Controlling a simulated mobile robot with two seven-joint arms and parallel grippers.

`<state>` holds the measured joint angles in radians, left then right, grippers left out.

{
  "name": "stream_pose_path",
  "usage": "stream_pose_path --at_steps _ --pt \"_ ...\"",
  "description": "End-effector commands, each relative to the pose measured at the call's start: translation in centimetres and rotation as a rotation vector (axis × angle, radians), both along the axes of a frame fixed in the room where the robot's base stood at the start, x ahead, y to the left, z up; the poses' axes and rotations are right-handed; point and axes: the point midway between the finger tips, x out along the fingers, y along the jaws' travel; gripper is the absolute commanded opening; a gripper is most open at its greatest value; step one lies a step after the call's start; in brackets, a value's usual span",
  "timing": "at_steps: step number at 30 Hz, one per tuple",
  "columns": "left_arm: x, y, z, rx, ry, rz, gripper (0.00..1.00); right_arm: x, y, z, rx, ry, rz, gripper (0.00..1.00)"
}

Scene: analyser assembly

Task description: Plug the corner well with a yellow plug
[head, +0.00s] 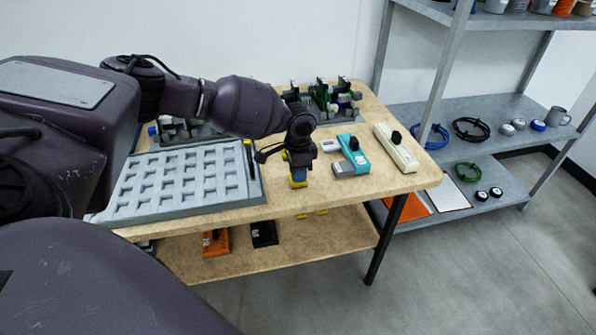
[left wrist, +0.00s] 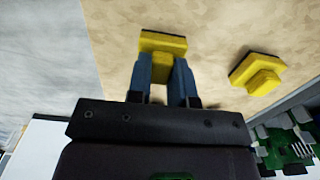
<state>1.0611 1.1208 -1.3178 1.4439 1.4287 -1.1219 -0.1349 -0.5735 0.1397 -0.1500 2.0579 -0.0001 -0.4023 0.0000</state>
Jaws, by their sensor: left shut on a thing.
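My left gripper (head: 299,174) is above the wooden table, near its front edge, to the right of the grey tray. In the left wrist view its blue fingers (left wrist: 161,78) are shut on a yellow plug (left wrist: 163,43). That plug also shows below the fingers in the head view (head: 298,184). A second yellow plug (left wrist: 259,73) lies loose on the table beside the gripper. The grey tray (head: 195,207) has rows of square wells that look empty. I cannot tell which corner well is meant. My right gripper is not in view.
A teal device (head: 355,157) and a cream device (head: 396,148) lie right of the gripper. Racks with green boards (head: 325,98) stand at the back. A thin yellow-and-black tool (head: 249,158) lies at the tray's right side. Metal shelves (head: 480,133) stand at right.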

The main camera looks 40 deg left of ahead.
Motion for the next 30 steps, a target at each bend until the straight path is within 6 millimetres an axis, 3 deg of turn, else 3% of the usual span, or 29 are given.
stream_pose_path --at_steps 30 --pt "0.0 0.0 4.2 0.0 -0.003 0.0 0.0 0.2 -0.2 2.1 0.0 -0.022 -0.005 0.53"
